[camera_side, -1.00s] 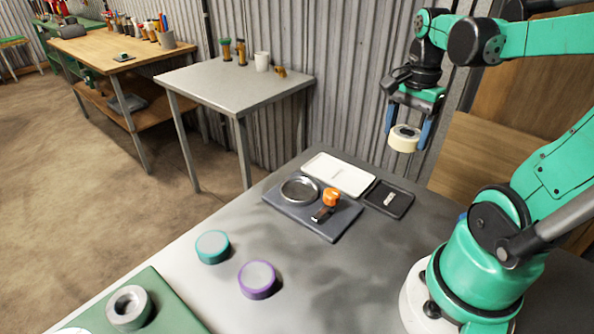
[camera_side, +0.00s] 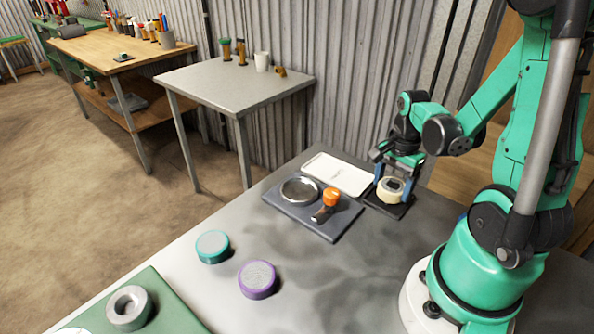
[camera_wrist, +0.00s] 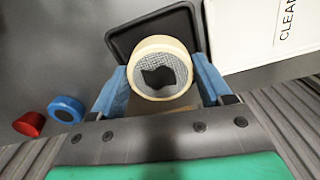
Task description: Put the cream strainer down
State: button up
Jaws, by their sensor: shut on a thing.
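The cream strainer (camera_side: 390,196) is a short round ring with a grey mesh across it. In the wrist view the strainer (camera_wrist: 160,43) shows a dark, ragged-edged patch in the middle of its mesh. My gripper (camera_side: 393,183) is shut on the ring from both sides, with its blue fingers against the rim. The ring is low over the small black tray (camera_side: 408,206) and roughly level. The tray (camera_wrist: 122,40) also shows behind the ring in the wrist view. I cannot tell whether the ring touches the tray. The tray's label is hidden now.
A white tray (camera_side: 337,174), marked "CLEAN" in the wrist view (camera_wrist: 262,40), lies beside the black one. Teal (camera_side: 212,246) and purple (camera_side: 258,280) strainers stand nearer on the grey table.

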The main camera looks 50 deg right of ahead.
aim_at(392, 186)
jog(key=shift+f, duration=0.4)
jog(key=shift+f, duration=0.15)
jog(key=o, duration=1.4)
notch_tip(392, 186, up, 12)
jog(key=w+a+n+t, duration=0.2)
jog(key=a+n, duration=0.3)
jog(key=n, duration=0.1)
jog(key=w+a+n+t, duration=0.2)
jog(key=w+a+n, duration=0.1)
jog(key=a+n, duration=0.2)
jog(key=w+a+n+t, duration=0.3)
jog(key=a+n, duration=0.3)
jog(key=n, duration=0.2)
jog(key=shift+r+n, duration=0.4)
